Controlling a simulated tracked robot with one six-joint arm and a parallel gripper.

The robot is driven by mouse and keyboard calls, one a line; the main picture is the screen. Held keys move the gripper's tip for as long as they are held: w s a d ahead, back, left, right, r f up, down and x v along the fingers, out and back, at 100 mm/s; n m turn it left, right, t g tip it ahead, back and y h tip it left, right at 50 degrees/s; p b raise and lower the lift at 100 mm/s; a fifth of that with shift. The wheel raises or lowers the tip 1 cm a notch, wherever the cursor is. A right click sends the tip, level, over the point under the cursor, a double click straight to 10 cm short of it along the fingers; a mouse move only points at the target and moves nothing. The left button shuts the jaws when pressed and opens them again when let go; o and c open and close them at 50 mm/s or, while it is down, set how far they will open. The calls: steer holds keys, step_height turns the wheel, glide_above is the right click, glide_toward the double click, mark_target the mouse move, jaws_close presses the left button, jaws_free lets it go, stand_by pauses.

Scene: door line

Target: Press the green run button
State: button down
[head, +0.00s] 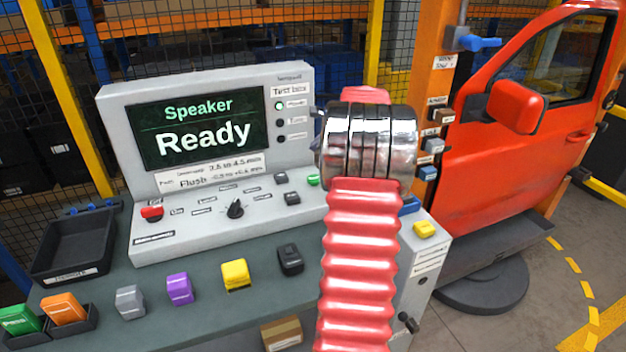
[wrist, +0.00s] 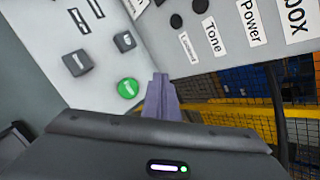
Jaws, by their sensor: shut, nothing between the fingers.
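The green run button (wrist: 127,88) is a round green cap on the light grey console panel in the wrist view. In the head view only its left part (head: 313,180) shows, at the edge of my arm, which hides the rest. My gripper (wrist: 160,78) is shut and empty. Its greyish-purple fingertips are just right of the green button in the wrist view, with a small gap between them in the picture. Their height above the panel is hard to tell. In the head view my arm hides the gripper.
The test box console (head: 150,248) has a screen (head: 190,130) reading "Speaker Ready". Dark square buttons (wrist: 125,42) sit near the green one, and a red button (head: 152,213) is at the panel's left. Coloured blocks lie in front. A red car door (head: 520,120) stands at right.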

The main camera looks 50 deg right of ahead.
mark_target(317, 180)
steer(key=shift+f, duration=4.45)
steer(key=shift+f, duration=0.1)
steer(key=shift+s+f, duration=0.1)
steer(key=shift+f, duration=0.15)
steer(key=shift+f, duration=0.5)
steer(key=shift+r, duration=0.95)
steer(key=shift+r, duration=0.1)
